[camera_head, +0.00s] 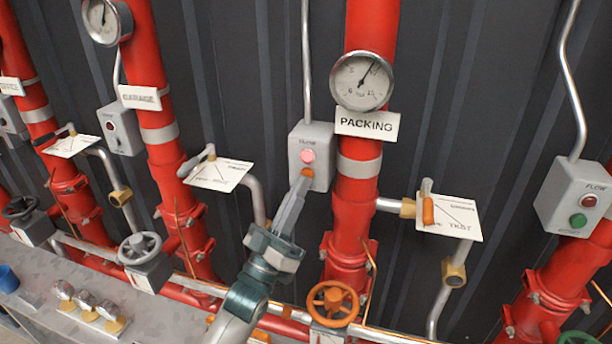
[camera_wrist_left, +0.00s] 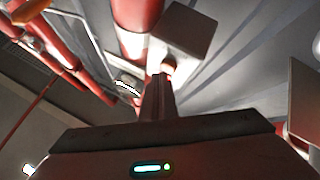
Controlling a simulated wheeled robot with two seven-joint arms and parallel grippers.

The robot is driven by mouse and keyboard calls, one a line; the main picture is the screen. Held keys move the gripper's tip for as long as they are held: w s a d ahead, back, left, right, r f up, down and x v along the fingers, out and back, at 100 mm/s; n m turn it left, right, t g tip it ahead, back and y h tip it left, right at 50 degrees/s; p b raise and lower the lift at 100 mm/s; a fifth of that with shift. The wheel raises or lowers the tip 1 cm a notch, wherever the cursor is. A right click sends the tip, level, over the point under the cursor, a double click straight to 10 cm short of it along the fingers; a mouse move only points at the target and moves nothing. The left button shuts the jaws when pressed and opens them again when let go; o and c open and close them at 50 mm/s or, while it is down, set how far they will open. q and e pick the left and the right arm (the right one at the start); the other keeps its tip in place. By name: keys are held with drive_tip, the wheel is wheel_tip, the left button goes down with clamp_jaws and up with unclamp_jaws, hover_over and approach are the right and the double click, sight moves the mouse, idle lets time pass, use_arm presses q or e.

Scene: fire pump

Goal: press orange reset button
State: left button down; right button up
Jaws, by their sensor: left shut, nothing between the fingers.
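The orange reset button (camera_head: 307,173) is on the lower part of a grey flow box (camera_head: 322,140) beside the red PACKING pipe. A lit pink-red lamp (camera_head: 307,156) sits above it on the same box. My left gripper (camera_head: 303,179) is shut and empty, its fingertips at the orange button and partly covering it; I cannot tell whether they touch. In the left wrist view the shut fingers (camera_wrist_left: 158,92) point up at the box (camera_wrist_left: 182,35), with a bright glow and an orange edge just past the tips. My right gripper is not in view.
A pressure gauge (camera_head: 362,81) and the PACKING sign (camera_head: 367,124) are to the right of the box. An orange handwheel (camera_head: 333,303) is below. Another flow box (camera_head: 577,197) with red and green buttons is at right. Red pipes stand on both sides.

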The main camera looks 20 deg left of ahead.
use_arm(q)
drive_tip(key=shift+w, duration=0.5)
idle(0.6)
drive_tip(key=shift+s, duration=0.9)
drive_tip(key=shift+s, duration=0.1)
drive_tip(key=s+p, duration=0.1)
drive_tip(key=s, duration=0.4)
drive_tip(key=shift+a+p, duration=0.1)
drive_tip(key=shift+p, duration=0.25)
drive_tip(key=shift+w, duration=0.1)
idle(0.6)
